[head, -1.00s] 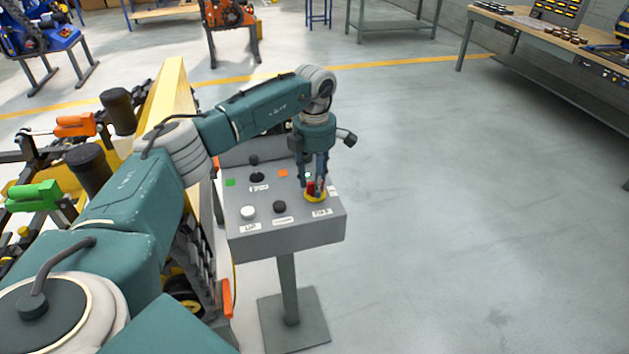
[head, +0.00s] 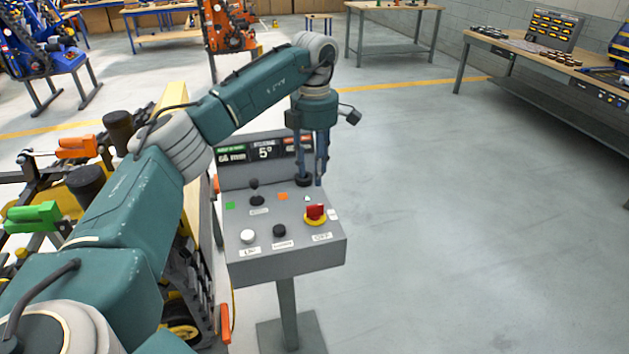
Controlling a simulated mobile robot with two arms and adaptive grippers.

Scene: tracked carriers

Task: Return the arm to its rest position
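My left arm (head: 240,105) comes in from the left and reaches out over a grey control panel (head: 290,256) on a post. My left gripper (head: 320,183) points down above the right side of the panel and stands clear of the red rotary switch (head: 315,211) on its yellow base. Nothing shows held between the fingers, but their spacing is hard to tell from this angle. The arm and gripper hide part of the panel's display (head: 264,153). My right gripper is not in view.
The panel also bears a small black joystick (head: 256,199), a white button (head: 247,236) and a black button (head: 279,230). Machinery with a green part (head: 33,213) and an orange part (head: 77,147) stands at left. A workbench (head: 520,53) is at back right. The floor right of the panel is clear.

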